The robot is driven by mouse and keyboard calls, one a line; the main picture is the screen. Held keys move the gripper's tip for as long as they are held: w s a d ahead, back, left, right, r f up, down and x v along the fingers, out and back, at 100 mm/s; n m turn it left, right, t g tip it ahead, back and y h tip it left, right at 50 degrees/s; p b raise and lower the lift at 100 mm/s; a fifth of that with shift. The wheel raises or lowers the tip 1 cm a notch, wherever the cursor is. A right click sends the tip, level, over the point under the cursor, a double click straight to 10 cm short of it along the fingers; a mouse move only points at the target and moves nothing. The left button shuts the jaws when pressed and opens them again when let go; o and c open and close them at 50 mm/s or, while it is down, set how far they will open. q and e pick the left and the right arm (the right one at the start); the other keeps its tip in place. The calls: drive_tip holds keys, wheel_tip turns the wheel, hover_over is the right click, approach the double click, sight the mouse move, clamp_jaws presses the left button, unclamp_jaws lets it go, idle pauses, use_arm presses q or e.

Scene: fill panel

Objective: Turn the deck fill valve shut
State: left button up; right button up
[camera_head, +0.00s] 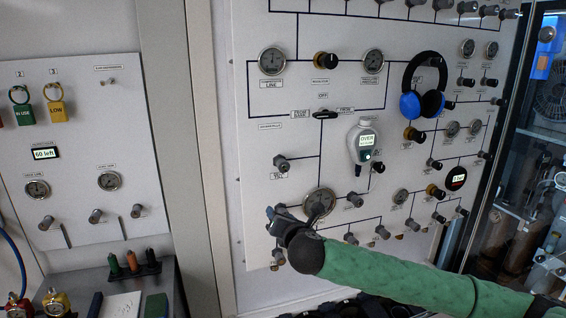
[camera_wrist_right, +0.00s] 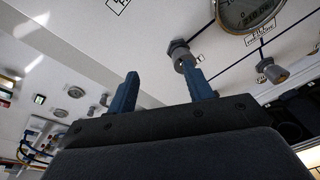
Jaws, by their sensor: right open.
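My right gripper (camera_head: 275,217) is in front of the lower left part of the white fill panel (camera_head: 262,130), just left of a large round gauge (camera_head: 318,203). In the right wrist view its two blue fingers (camera_wrist_right: 160,82) are apart with nothing between them. A small grey valve knob (camera_wrist_right: 181,52) on the panel lies just beyond the right fingertip; whether they touch I cannot tell. Another grey knob (camera_wrist_right: 272,70) sits further right. The small labels are not clear enough to tell which knob is the deck fill valve. My left gripper is not in view.
Blue headphones (camera_head: 423,92) hang on the panel's upper right. A white handheld meter (camera_head: 362,143) reading "OVER" is at its middle. Several knobs and gauges surround the gripper. A separate panel with tags (camera_head: 56,105) stands left, above a tray with bottles (camera_head: 132,262).

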sight(285, 167)
drive_tip(key=r+n+p, duration=0.1)
drive_tip(key=r+n, duration=0.1)
drive_tip(key=r, duration=0.2)
drive_tip(key=d+r+n+t, duration=0.1)
drive_tip(key=r+n, duration=0.1)
drive_tip(key=r, duration=0.2)
drive_tip(key=d+r+n+p, duration=0.1)
drive_tip(key=r+n, duration=0.1)
drive_tip(key=r, duration=0.2)
drive_tip(key=shift+d+r+t+y+p, duration=0.2)
drive_tip(key=shift+d+t+y+p, duration=0.1)
drive_tip(key=shift+t+y, duration=0.1)
drive_tip(key=shift+p+x, duration=0.7)
drive_tip(key=shift+x, duration=0.35)
drive_tip(key=p+x, duration=0.2)
drive_tip(key=x, duration=0.1)
drive_tip(key=shift+w+a, duration=0.1)
drive_tip(key=shift+w, duration=0.1)
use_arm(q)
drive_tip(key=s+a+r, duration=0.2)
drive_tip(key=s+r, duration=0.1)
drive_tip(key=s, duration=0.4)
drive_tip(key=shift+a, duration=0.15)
use_arm(e)
drive_tip(key=shift+w+a+f, duration=0.2)
drive_tip(key=shift+w, duration=0.5)
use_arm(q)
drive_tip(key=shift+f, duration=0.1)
use_arm(e)
drive_tip(key=c, duration=0.9)
